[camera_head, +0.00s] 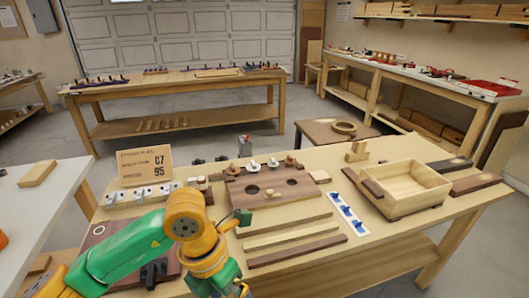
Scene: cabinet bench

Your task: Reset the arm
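My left arm (122,250) comes in from the lower left, green and orange, and bends at an orange joint over the front left of the wooden bench (420,215). Past the joint, its orange and green links run down to the bottom edge of the picture. I cannot make out the fingers of my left gripper clearly, and I see nothing held. My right arm and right gripper are not in view.
The bench holds a dark board with round holes (285,187), wooden strips (290,240), an open wooden box (410,183), a white strip with blue pieces (347,214) and a sign (146,164). The arm hides part of the bench's left end.

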